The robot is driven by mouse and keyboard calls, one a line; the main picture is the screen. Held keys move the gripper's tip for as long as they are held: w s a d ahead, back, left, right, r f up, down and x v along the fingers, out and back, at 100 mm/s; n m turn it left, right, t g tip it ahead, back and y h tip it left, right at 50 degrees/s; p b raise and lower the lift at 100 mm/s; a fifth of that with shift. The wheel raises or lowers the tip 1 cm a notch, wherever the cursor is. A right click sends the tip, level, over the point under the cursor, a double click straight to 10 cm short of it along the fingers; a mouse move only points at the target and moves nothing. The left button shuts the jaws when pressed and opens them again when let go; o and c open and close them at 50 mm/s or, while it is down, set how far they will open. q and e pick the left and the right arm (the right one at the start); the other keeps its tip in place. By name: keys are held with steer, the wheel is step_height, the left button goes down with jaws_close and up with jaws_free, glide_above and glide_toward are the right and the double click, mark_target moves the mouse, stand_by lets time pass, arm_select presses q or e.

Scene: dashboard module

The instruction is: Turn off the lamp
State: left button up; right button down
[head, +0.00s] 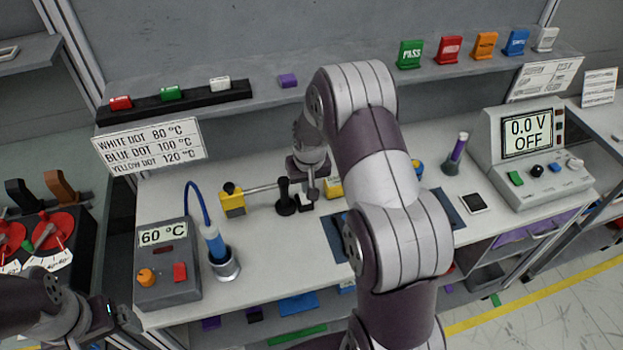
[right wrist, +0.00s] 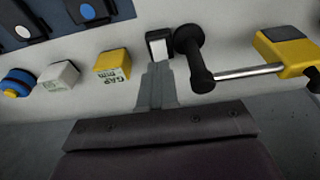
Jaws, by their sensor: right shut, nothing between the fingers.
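I cannot tell for sure which thing is the lamp. A black post with a round knob (head: 285,198) stands on the bench, with a metal rod running beside it to a yellow block (head: 232,200); the post (right wrist: 194,58) and yellow block (right wrist: 285,52) also show in the right wrist view. Beside the post is a small black block with a white face (right wrist: 159,46). My right gripper (head: 312,193) is shut and empty, its fingertips (right wrist: 157,72) just short of that block; contact is unclear. My left gripper (head: 108,318) is at the bottom left, its fingers too dark to read.
A grey heater box (head: 168,262) reading 60 °C and a blue-topped tool in a metal holder (head: 222,262) stand at the left. A power supply (head: 530,150) reading 0.0 V OFF stands at the right. A shelf (head: 330,80) runs behind. My right arm hides mid-bench.

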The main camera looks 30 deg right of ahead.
steer(key=s+r+b, duration=0.1)
steer(key=s+r, duration=0.2)
steer(key=r, duration=0.2)
steer(key=shift+s+a, duration=0.25)
steer(key=shift+a, duration=0.2)
steer(key=shift+w, duration=0.1)
steer(key=s+a+r+n, duration=0.1)
steer(key=s+a, duration=0.4)
steer(key=s, duration=0.2)
steer(key=s+a+r+n+g, duration=0.1)
steer(key=s+a, duration=0.4)
steer(key=s, duration=0.3)
steer(key=shift+s+r+n+y, duration=0.15)
steer(key=shift+r+n+y, duration=0.15)
steer(key=shift+n, duration=0.1)
steer(key=shift+s+a, duration=0.15)
